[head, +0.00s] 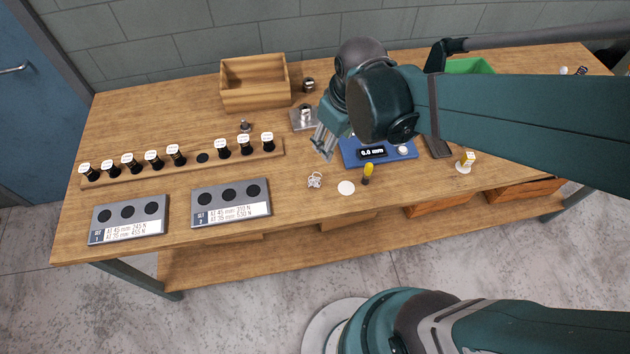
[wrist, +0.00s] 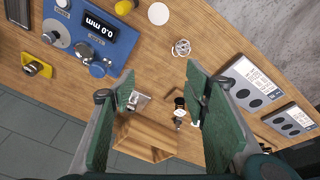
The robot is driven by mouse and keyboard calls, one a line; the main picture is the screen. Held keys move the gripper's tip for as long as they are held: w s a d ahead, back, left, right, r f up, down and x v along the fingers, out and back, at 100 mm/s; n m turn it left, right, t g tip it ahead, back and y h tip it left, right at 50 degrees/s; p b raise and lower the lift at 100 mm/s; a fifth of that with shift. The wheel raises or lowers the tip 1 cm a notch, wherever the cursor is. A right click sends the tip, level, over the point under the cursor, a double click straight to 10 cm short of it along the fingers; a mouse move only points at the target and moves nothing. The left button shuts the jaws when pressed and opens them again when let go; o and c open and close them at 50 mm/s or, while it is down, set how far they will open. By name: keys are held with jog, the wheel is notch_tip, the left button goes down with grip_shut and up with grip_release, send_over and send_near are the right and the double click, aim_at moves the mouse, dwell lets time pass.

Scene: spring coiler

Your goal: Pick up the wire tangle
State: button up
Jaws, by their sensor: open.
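The wire tangle (head: 315,180) is a small silvery clump of looped wire. It lies on the wooden bench near the front edge, left of a flat white disc. It also shows in the wrist view (wrist: 181,48), at the upper middle, beyond my fingertips and not between them. My gripper (head: 322,148) is above the bench, behind the tangle in the head view and apart from it. In the wrist view my gripper (wrist: 163,84) has its two green fingers spread wide, with nothing held between them.
A blue gauge (head: 350,153) reading 0.0 mm stands right of my gripper. A yellow-handled tool (head: 368,170) and the white disc (head: 346,188) are right of the tangle. The SET 2 tray (head: 232,207), a long wooden rack (head: 202,164) and an open wooden box (head: 255,97) are left.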

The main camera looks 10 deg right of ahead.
aim_at(315, 179)
jog(key=shift+w+a+f+n+g, duration=0.3)
jog(key=shift+a+f+n+g, duration=0.35)
jog(key=shift+f, duration=1.2)
jog(key=shift+w+a+f+n+g, duration=0.35)
jog(key=shift+a+f+n, duration=0.55)
jog(key=shift+f, duration=0.9)
jog(key=shift+w+a+f+n+g, duration=0.25)
jog(key=shift+a+f+n+g, duration=0.5)
jog(key=shift+f, duration=1.1)
jog(key=shift+a+t, duration=0.1)
jog(key=shift+t, duration=0.15)
jog(key=shift+f+b, duration=0.4)
jog(key=shift+f, duration=0.9)
jog(key=shift+s+f+b, duration=0.15)
jog(key=shift+f+b, duration=0.25)
jog(key=shift+f, duration=2.2)
jog(key=c, duration=1)
